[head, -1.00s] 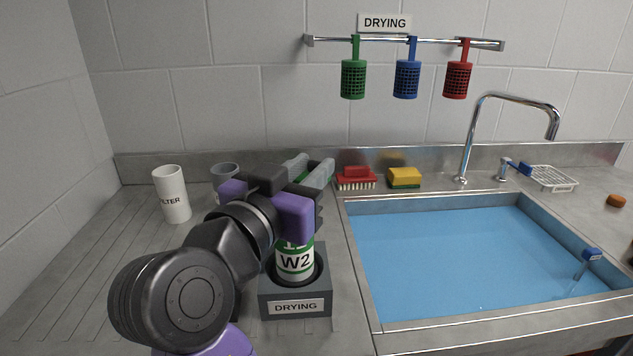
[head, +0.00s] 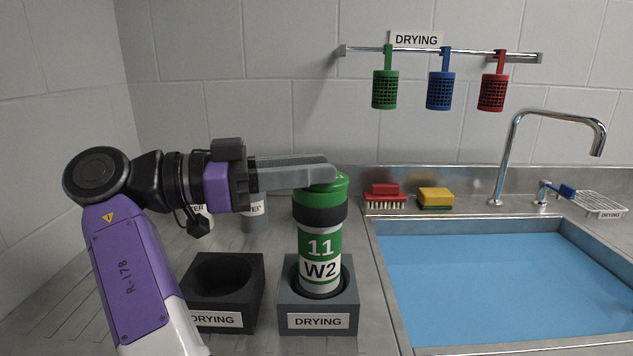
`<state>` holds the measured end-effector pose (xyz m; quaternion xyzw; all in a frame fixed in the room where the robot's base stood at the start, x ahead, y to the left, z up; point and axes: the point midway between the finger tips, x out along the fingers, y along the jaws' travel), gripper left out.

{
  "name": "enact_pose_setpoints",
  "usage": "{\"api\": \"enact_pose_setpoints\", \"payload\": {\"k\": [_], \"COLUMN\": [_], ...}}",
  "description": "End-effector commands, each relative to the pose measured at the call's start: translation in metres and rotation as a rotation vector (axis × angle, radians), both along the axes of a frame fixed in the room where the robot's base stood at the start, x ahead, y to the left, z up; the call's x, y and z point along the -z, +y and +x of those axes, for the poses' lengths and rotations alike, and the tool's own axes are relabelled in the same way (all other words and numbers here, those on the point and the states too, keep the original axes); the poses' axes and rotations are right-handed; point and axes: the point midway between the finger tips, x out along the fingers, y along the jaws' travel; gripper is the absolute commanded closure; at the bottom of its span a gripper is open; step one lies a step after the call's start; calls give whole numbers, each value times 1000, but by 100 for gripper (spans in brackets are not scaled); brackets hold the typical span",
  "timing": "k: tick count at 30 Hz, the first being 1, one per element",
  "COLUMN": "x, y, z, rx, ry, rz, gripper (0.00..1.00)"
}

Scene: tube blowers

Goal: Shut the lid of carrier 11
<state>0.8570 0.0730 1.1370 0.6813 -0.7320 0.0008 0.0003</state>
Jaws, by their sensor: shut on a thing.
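Carrier 11 (head: 319,245) is a white and green cylinder marked "11 W2" with a black band near its top. It stands upright in a grey holder (head: 346,303) labelled DRYING. Its green lid (head: 328,193) is at the top of the carrier, above the black band; I cannot tell whether it is fully closed. My gripper (head: 325,172) reaches in level from the left, its grey fingers shut at the lid's top. The fingers hide part of the lid's upper left side.
An empty dark holder (head: 246,297) labelled DRYING stands to the left. Partly hidden cups stand behind my arm. A water-filled sink (head: 480,280) with a tap (head: 508,150) is to the right. A red brush (head: 384,200) and yellow sponge (head: 436,197) lie behind it.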

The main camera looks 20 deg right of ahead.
Motion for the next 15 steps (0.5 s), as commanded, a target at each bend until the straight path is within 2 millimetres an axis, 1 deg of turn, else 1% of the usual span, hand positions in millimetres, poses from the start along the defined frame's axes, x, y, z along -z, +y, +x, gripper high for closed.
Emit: {"api": "enact_pose_setpoints", "payload": {"k": [1, 2, 15], "x": [5, 5, 5], "y": [2, 2, 7], "z": [1, 2, 6], "rx": [21, 34, 165], "ry": [4, 6, 5], "rz": [6, 6, 7], "gripper": [100, 100, 100]}}
